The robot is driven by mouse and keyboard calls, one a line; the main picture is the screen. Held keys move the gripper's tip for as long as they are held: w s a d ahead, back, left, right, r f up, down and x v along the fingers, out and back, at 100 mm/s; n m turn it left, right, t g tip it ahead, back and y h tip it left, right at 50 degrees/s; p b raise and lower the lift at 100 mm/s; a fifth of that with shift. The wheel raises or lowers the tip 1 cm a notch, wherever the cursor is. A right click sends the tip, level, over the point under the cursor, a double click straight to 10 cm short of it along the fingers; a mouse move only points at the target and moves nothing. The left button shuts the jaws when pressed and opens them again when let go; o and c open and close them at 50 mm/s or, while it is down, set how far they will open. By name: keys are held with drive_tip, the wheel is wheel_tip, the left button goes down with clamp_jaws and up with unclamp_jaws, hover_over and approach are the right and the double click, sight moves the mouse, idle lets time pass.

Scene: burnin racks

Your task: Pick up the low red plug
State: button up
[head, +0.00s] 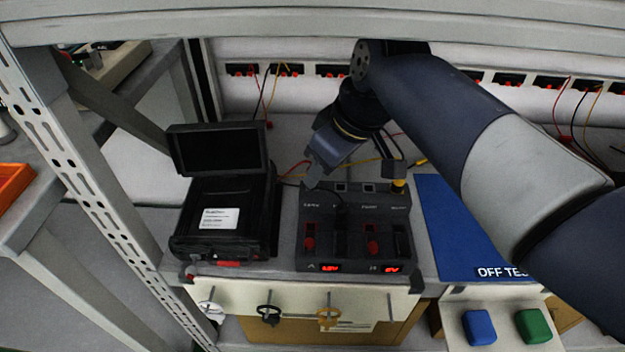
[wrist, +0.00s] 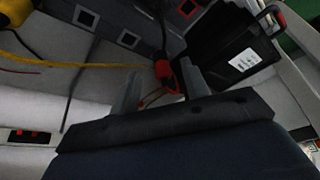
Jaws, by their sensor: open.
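A red plug (wrist: 163,73) with a thin cable shows in the wrist view, by the edge of a grey unit (wrist: 106,22). It appears between the two fingertips of my gripper (wrist: 160,68), with gaps on both sides. My gripper is open and holds nothing. In the head view my gripper (head: 314,174) points down at the back left corner of the dark power supply (head: 318,262). The red plug is hidden there behind the gripper and the unit. I cannot tell how far the fingertips are from the plug.
A black case with a raised screen (head: 218,152) stands close on the left. A yellow plug (head: 399,186) sits at the supply's back right, and yellow and red cables run behind. A blue mat (head: 447,222) lies right. A shelf beam (head: 250,22) crosses above.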

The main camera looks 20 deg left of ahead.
drive_tip(key=shift+w+a+f, duration=0.1)
drive_tip(key=shift+a, duration=0.35)
drive_tip(key=shift+w+a+f, duration=0.1)
drive_tip(key=shift+a, duration=0.35)
drive_tip(key=shift+b+x, duration=0.7)
drive_tip(key=shift+x, duration=0.6)
drive_tip(key=shift+d, duration=0.15)
drive_tip(key=shift+c, duration=0.2)
drive_tip(key=c, duration=0.8)
drive_tip(key=shift+c, duration=0.3)
drive_tip(key=shift+r+p, duration=0.45)
drive_tip(key=shift+r, duration=0.05)
wheel_tip(320, 180, up, 3)
drive_tip(key=shift+r+p, duration=0.15)
drive_tip(key=shift+p, duration=0.95)
drive_tip(key=s+d+p, duration=0.1)
drive_tip(key=s+d, duration=0.1)
drive_tip(key=s, duration=0.6)
drive_tip(key=s+d+p, duration=0.1)
drive_tip(key=s+d, duration=0.2)
drive_tip(key=s, duration=0.6)
drive_tip(key=shift+d+f+p, duration=0.2)
drive_tip(key=shift+f+p, duration=0.1)
drive_tip(key=shift+f, duration=0.15)
